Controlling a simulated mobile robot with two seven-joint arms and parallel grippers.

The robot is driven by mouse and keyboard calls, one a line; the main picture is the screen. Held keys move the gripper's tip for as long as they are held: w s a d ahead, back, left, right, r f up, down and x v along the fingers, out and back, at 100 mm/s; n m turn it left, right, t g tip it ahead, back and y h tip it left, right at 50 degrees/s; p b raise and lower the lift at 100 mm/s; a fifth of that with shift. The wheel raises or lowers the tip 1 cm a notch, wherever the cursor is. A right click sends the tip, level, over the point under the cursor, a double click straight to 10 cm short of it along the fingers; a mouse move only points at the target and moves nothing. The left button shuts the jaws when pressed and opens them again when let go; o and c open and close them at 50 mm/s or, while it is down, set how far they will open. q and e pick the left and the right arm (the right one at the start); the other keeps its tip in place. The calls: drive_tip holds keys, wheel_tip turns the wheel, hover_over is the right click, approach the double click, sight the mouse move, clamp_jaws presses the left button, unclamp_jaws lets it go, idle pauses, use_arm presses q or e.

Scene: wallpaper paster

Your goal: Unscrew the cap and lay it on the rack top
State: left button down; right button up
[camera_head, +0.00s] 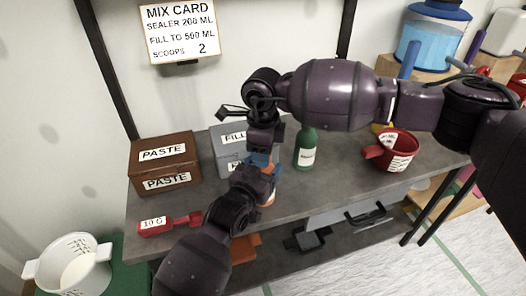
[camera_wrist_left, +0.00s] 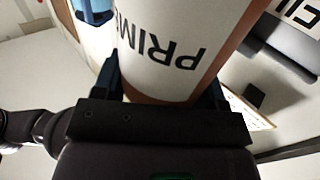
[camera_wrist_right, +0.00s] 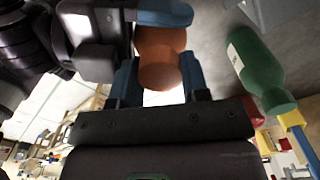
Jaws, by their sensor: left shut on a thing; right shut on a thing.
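The orange bottle (camera_head: 268,199) has a white label reading "PRIM..." in the left wrist view (camera_wrist_left: 165,45). My left gripper (camera_head: 262,184) is shut around its body. The orange cap (camera_wrist_right: 160,76) is between the blue fingers of my right gripper (camera_wrist_right: 160,82), which comes down from above and is shut on it. The cap appears in line with the orange bottle behind it; I cannot tell how far it is unscrewed. In the head view my grippers hide most of the bottle and the cap. The rack top (camera_head: 335,178) is a grey slab under both arms.
On the rack top stand a brown PASTE box (camera_head: 165,165), a grey FILL box (camera_head: 222,140), a green bottle (camera_head: 306,150) close to my right gripper and a red measuring cup (camera_head: 395,150). A red scoop (camera_head: 170,224) lies at the front left. Bare surface shows at centre right.

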drive_tip(key=n, duration=0.5)
drive_tip(key=shift+n, duration=0.4)
drive_tip(key=n, duration=0.4)
drive_tip(key=shift+r, duration=0.45)
drive_tip(key=shift+r, duration=0.65)
drive_tip(key=shift+r, duration=2.05)
use_arm(q)
drive_tip(key=shift+c, duration=0.5)
unclamp_jaws()
